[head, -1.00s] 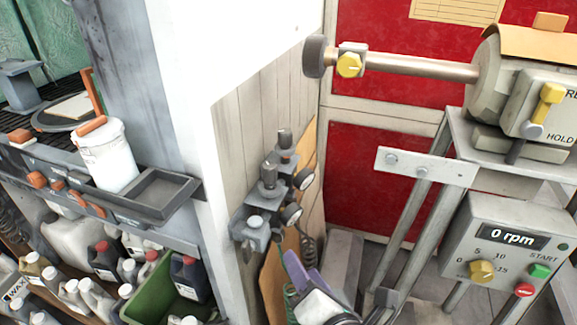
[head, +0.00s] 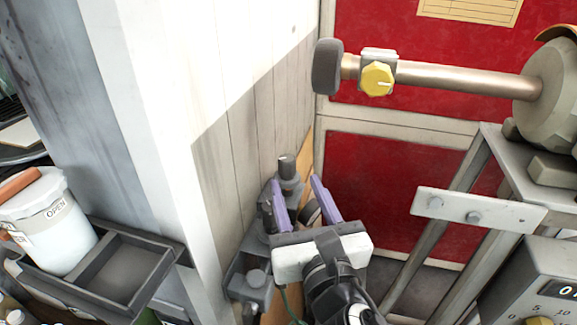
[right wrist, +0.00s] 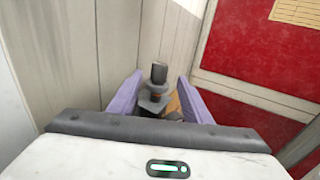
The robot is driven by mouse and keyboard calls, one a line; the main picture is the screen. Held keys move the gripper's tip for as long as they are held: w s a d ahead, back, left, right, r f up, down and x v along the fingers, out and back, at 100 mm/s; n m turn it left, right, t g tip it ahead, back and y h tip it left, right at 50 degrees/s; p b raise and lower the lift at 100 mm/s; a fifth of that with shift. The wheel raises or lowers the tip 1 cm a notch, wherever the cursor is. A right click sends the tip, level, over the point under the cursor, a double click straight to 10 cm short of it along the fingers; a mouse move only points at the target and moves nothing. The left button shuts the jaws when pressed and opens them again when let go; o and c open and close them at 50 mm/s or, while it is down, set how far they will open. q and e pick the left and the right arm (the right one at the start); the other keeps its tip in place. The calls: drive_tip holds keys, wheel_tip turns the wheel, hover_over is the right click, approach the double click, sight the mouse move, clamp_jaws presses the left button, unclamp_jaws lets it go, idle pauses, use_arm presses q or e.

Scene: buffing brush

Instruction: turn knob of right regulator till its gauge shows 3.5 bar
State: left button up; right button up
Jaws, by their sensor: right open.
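The right regulator stands at the wall corner, with its upright dark grey knob (head: 287,167). My right gripper (head: 296,185) is open, its purple fingers pointing toward this knob. In the right wrist view the knob (right wrist: 159,73) shows between the two fingertips, with clear gaps on both sides; I cannot tell whether the fingers reach level with it. A gauge (head: 309,213) shows partly between the fingers, its reading not legible. The other regulator's grey body (head: 252,283) is lower left, partly hidden by the gripper. My left gripper is not in view.
A pale wooden wall (head: 240,150) is close on the left of the regulators. A red panel (head: 385,185) stands behind. A shaft with a yellow knob (head: 377,79) juts out above right. A grey tray (head: 120,270) and white tub (head: 50,225) stand at lower left.

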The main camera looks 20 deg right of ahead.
sight(287, 168)
drive_tip(key=w, duration=0.4)
drive_tip(key=shift+w+d, duration=0.2)
drive_tip(key=shift+w, duration=0.1)
drive_tip(key=shift+w+d, duration=0.1)
drive_tip(key=shift+w, duration=0.65)
drive_tip(key=c, duration=1.1)
drive_tip(key=shift+a+r+m+h+p, duration=0.2)
drive_tip(key=shift+m+h+p, duration=0.4)
drive_tip(key=shift+h+p, duration=0.35)
drive_tip(key=shift+o, duration=0.2)
drive_tip(key=shift+w+a+f+m+g+h+p, duration=0.1)
drive_tip(key=shift+m+g+h+p, duration=0.4)
drive_tip(key=shift+h, duration=0.45)
drive_tip(key=shift+m+h, duration=0.3)
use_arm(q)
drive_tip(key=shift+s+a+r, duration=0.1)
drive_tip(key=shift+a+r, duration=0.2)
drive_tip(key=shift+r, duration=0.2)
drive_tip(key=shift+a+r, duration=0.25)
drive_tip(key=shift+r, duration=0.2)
use_arm(e)
drive_tip(key=shift+f, duration=0.2)
